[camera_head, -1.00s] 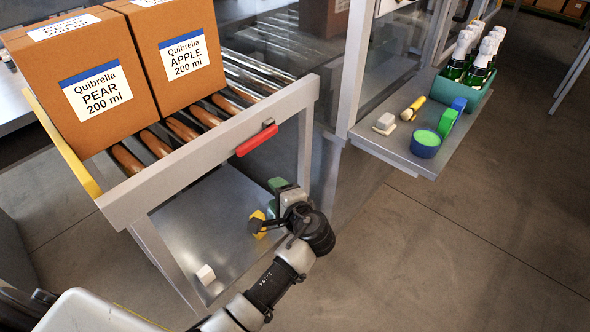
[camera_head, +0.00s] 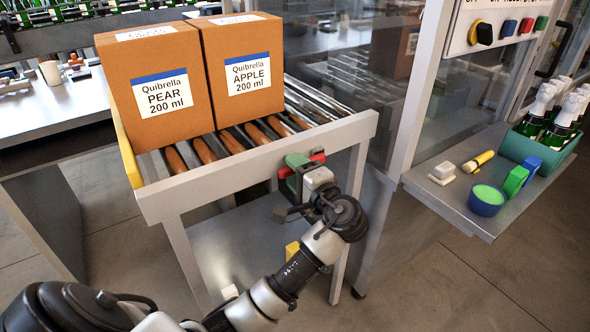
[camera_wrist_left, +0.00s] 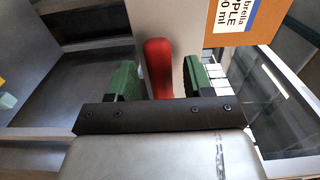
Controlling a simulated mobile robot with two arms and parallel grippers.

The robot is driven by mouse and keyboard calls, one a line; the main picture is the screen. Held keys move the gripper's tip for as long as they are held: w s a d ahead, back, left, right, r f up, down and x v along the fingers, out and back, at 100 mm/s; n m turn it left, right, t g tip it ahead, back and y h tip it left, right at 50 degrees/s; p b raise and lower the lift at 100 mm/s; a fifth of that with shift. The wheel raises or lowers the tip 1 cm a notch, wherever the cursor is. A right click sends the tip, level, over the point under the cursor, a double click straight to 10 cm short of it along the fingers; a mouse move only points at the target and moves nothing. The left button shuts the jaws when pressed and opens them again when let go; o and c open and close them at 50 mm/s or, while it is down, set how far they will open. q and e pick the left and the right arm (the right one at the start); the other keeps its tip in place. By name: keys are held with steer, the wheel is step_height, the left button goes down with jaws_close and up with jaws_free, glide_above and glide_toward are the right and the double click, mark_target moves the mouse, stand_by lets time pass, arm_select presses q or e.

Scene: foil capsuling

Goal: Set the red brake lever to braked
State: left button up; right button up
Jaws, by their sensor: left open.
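The red brake lever (camera_head: 317,157) is on the front rail of the roller conveyor, below the APPLE box, partly hidden behind my left gripper (camera_head: 294,172). In the left wrist view the lever (camera_wrist_left: 158,68) appears as a rounded red bar between the two green fingers. The fingers stand open on either side of it, with a visible gap on the left and a narrower one on the right. I cannot tell whether either finger touches it. My right gripper is not in view.
Two cardboard boxes, PEAR (camera_head: 160,85) and APPLE (camera_head: 245,75), stand on the conveyor rollers (camera_head: 300,105). A side shelf (camera_head: 440,200) at right holds a green-filled bowl (camera_head: 487,199), a brush and a bottle crate. Coloured buttons (camera_head: 508,28) are on the panel above.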

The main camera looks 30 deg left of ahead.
arm_select(q)
steer(key=shift+w+a, duration=0.15)
steer(key=shift+a, duration=0.1)
jaws_close()
steer(key=shift+f, duration=0.15)
